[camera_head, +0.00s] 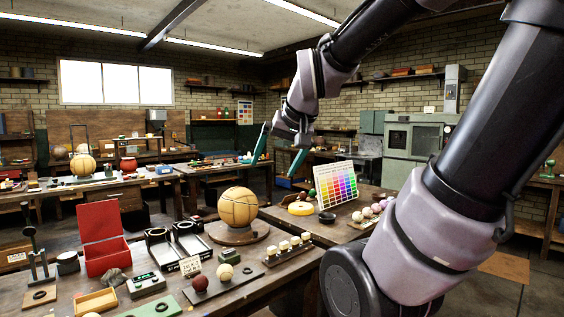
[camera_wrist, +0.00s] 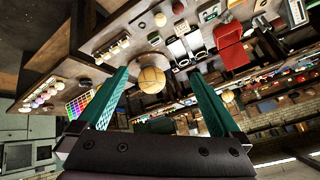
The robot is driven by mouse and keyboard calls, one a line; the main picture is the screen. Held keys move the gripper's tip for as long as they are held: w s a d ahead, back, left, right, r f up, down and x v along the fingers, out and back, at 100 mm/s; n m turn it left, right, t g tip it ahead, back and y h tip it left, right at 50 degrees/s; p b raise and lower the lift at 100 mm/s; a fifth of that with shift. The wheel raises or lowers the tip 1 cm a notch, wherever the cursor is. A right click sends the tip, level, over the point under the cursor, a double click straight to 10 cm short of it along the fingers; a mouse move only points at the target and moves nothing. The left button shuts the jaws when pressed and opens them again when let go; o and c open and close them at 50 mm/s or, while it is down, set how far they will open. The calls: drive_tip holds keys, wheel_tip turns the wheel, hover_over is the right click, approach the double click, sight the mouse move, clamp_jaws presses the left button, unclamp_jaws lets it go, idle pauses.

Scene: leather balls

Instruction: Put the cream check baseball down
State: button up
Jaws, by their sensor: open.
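A small cream ball (camera_head: 225,272), likely the cream check baseball, rests on the near workbench next to a dark red ball (camera_head: 200,284). Its check pattern is too small to make out. It also shows near the top of the wrist view (camera_wrist: 160,19). My gripper (camera_head: 279,155) is raised in the air, well above and behind that ball. Its teal fingers are spread wide with nothing between them, and the wrist view also shows the open fingers (camera_wrist: 158,76).
A large tan ball (camera_head: 237,208) sits on a round wooden stand. A red open box (camera_head: 101,238), a rack of small white-topped pieces (camera_head: 287,250) and a colour chart (camera_head: 336,184) crowd the benches. A row of pale balls (camera_head: 373,209) lies at right.

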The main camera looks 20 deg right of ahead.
drive_tip(key=s+a+y, duration=0.1)
drive_tip(key=s, duration=0.5)
drive_tip(key=shift+r+g, duration=0.4)
drive_tip(key=shift+r, duration=0.05)
